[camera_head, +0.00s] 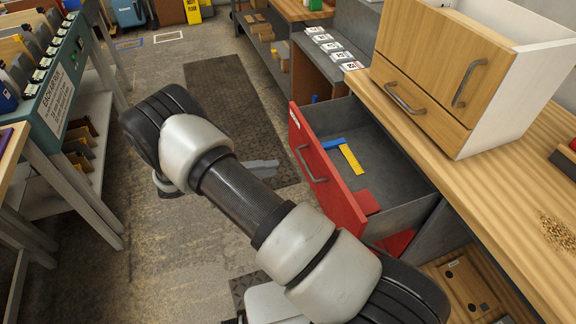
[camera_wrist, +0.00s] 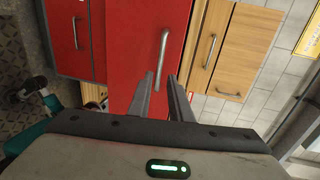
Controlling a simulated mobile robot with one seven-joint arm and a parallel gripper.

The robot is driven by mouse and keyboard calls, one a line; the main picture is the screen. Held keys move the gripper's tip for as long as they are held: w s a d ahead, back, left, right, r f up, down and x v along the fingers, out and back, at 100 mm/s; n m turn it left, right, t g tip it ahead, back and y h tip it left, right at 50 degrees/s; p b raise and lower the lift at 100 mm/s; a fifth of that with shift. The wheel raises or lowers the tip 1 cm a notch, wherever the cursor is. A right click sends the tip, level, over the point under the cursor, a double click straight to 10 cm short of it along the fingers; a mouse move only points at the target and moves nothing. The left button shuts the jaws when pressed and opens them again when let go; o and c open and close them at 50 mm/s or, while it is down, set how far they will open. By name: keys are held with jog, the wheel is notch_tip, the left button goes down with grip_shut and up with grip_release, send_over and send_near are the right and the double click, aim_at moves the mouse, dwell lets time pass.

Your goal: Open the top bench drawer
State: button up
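The top bench drawer (camera_head: 330,180) has a red front and grey sides and stands pulled well out from the wooden-topped bench. Its grey bar handle (camera_head: 312,166) is on the front; it also shows in the wrist view (camera_wrist: 162,55). Inside the drawer lie a blue piece (camera_head: 332,143), a yellow strip (camera_head: 351,159) and a red piece (camera_head: 367,202). My gripper (camera_wrist: 161,75) has its two fingers apart, with the handle's end showing between them. In the head view the gripper (camera_head: 274,166) is left of the handle, with a visible gap; my arm hides part of it.
A wooden cabinet (camera_head: 440,65) with a door and a drawer stands on the bench top (camera_head: 500,185). Several labelled cards (camera_head: 335,47) lie on a surface behind the open drawer. A teal rack (camera_head: 70,80) stands at left. Free floor with a dark mat (camera_head: 225,85) lies between.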

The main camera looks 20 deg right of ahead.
jog(key=v, duration=0.5)
jog(key=shift+a, duration=0.25)
